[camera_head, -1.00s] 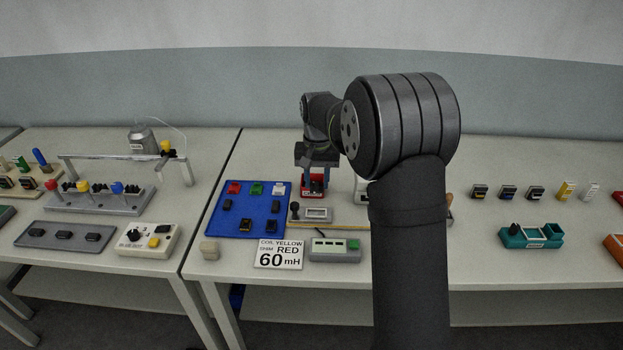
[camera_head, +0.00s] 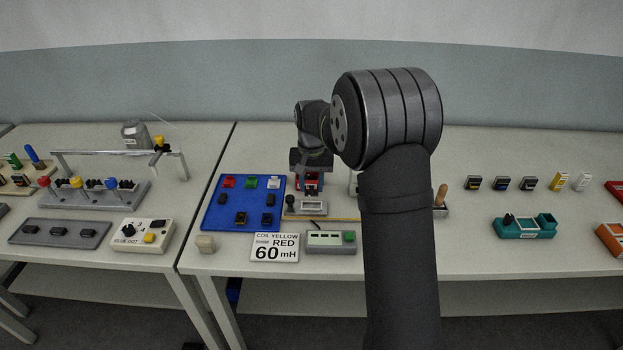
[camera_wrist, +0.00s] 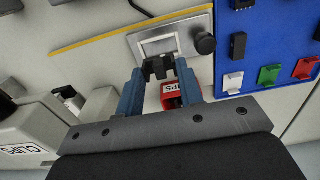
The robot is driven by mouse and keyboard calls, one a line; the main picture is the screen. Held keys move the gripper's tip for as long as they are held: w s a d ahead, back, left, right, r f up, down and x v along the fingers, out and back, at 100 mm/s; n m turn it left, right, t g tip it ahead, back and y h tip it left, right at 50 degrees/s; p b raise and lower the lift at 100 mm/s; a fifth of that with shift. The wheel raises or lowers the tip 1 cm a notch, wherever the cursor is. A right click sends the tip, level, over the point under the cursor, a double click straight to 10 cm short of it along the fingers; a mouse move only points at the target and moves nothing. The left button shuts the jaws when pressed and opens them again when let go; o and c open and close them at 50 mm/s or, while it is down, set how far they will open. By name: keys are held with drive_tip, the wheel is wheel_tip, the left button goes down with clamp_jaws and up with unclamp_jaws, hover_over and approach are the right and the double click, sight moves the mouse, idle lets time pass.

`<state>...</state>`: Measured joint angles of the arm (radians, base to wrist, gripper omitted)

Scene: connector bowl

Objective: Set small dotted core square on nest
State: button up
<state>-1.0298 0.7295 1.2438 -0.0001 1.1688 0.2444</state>
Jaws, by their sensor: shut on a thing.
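My gripper (camera_wrist: 158,76) is shut on a small dark core (camera_wrist: 158,67), held between its blue fingers in the wrist view. Dots on the core cannot be made out. Just beyond the core in that view is a grey fixture with a pale framed plate, seemingly the nest (camera_wrist: 143,40), with a black knob on its right side. The core overlaps the plate's near edge in the picture; whether it touches cannot be told. In the head view my gripper (camera_head: 308,183) is just behind the nest (camera_head: 312,207), pointing down.
A blue mat (camera_head: 214,216) with dark cores and red, green and white pieces lies left of the nest. A sign (camera_head: 275,247) and a grey-green box (camera_head: 330,242) stand in front. A yellow strip (camera_wrist: 90,40) runs alongside.

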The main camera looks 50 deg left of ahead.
drive_tip(key=shift+f, duration=2.35)
drive_tip(key=o, duration=1.1)
drive_tip(key=shift+c, duration=0.2)
wheel_tip(320, 180, up, 17)
drive_tip(key=shift+r, duration=0.2)
drive_tip(key=shift+f, duration=0.1)
